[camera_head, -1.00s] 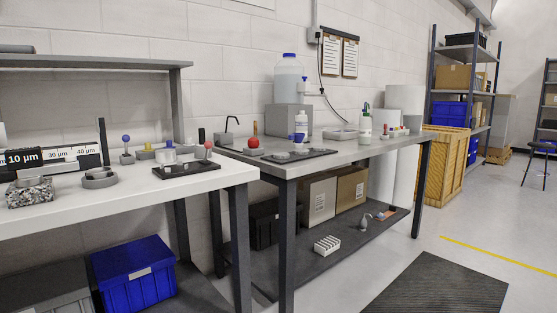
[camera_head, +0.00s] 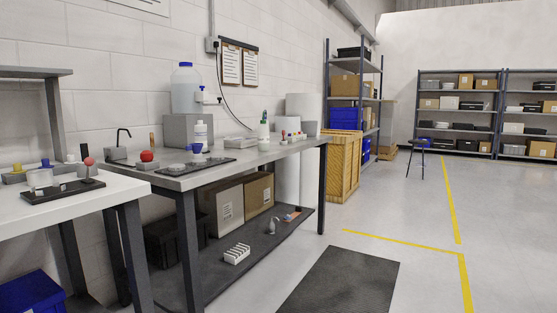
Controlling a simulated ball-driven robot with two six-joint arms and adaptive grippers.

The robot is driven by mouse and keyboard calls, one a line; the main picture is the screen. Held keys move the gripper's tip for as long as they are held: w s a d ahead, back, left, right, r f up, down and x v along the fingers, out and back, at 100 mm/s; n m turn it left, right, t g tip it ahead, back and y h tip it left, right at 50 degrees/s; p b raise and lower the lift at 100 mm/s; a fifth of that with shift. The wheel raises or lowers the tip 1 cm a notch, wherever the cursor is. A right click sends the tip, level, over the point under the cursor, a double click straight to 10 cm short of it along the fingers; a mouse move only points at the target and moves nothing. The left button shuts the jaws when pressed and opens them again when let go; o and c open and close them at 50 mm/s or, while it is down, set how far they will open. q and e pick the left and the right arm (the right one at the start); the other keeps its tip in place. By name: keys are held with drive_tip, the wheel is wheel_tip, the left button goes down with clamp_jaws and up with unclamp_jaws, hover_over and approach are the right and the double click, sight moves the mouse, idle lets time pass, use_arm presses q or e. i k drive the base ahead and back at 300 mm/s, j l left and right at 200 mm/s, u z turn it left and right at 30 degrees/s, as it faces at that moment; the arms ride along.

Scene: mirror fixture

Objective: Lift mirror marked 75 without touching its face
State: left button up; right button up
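I cannot make out a mirror marked 75; no such marking is readable in the head view. A dark tray (camera_head: 219,169) on the grey bench (camera_head: 172,181) carries small pale round pieces too small to identify. A dark plate (camera_head: 62,194) on the white table (camera_head: 95,203) at the left carries a white cylinder (camera_head: 40,179) and a pink-topped post (camera_head: 89,163). Neither of my grippers is in view.
A red knob (camera_head: 146,156), a white bottle (camera_head: 201,136) and a large water jug (camera_head: 186,90) on a grey box stand on the grey bench. Cartons sit on its lower shelf. A wooden crate (camera_head: 342,165) stands beyond. The floor right of the black mat (camera_head: 340,280) is clear.

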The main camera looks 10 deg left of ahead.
sight(175, 168)
drive_tip(key=i+j+z, duration=0.1)
drive_tip(key=i+z, duration=0.3)
drive_tip(key=i, duration=3.7)
drive_tip(key=i+j+u, duration=0.15)
drive_tip(key=i+u, duration=0.2)
drive_tip(key=i, duration=0.2)
drive_tip(key=i+u, duration=0.35)
drive_tip(key=i, duration=0.15)
drive_tip(key=i+l+u, duration=0.15)
drive_tip(key=i+u, duration=0.25)
drive_tip(key=i, duration=0.15)
drive_tip(key=i+l+u, duration=0.35)
drive_tip(key=i, duration=0.15)
drive_tip(key=i+u, duration=0.15)
drive_tip(key=u, duration=3.25)
drive_tip(key=i+j+z, duration=0.1)
drive_tip(key=z, duration=0.25)
drive_tip(key=i+j+z, duration=0.45)
drive_tip(key=z, duration=0.25)
